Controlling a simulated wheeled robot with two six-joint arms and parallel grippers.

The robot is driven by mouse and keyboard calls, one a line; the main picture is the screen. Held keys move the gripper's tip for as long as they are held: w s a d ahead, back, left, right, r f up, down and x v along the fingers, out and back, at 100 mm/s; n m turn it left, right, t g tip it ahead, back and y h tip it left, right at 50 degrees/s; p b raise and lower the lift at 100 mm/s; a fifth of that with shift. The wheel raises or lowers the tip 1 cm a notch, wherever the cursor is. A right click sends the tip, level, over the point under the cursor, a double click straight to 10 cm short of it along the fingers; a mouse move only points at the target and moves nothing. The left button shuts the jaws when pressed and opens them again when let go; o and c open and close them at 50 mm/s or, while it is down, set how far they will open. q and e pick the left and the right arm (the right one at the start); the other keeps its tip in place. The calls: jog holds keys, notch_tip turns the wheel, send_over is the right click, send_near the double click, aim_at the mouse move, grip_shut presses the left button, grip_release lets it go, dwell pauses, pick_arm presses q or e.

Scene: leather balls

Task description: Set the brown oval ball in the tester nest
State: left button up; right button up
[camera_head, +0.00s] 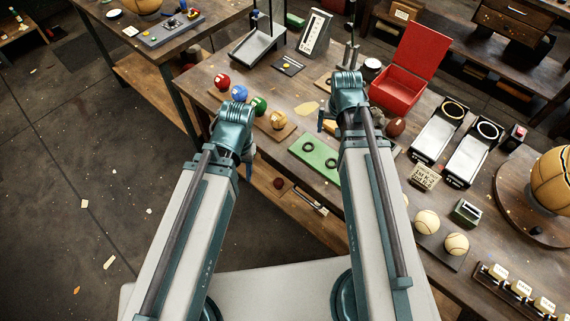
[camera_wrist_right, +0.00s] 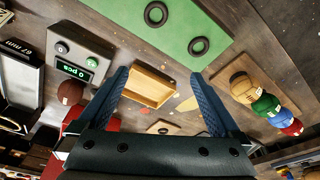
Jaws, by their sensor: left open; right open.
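The brown oval ball (camera_head: 395,128) lies on the bench just in front of the open red box, right of my right arm. It also shows at the left of the right wrist view (camera_wrist_right: 70,91). My right gripper (camera_wrist_right: 160,76) is open and empty, pointing down over the bench, with the ball outside its fingers. My left gripper (camera_head: 250,158) is mostly hidden behind its own wrist at the bench's near left edge. I cannot tell for sure which fixture is the tester nest; two grey stands with rings (camera_head: 436,132) (camera_head: 478,152) stand to the right.
A green board with black rings (camera_head: 316,158) lies between my arms. Coloured balls (camera_head: 240,93) sit at left. The red box (camera_head: 396,92) stands behind the brown ball. A wooden tray (camera_wrist_right: 150,86) and a counter box (camera_wrist_right: 72,58) show in the wrist view. Pale balls (camera_head: 427,222) sit at right.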

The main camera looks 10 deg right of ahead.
jog(key=s+a+n+g, duration=0.1)
jog(key=s+a+n, duration=0.3)
jog(key=a, duration=0.4)
jog(key=s+a+n+g, duration=0.1)
jog(key=s+a+n, duration=0.2)
jog(key=s+a, duration=0.4)
jog(key=shift+a+f+n+g+h, duration=0.2)
jog(key=shift+a+n+g+h, duration=0.15)
jog(key=shift+a, duration=0.85)
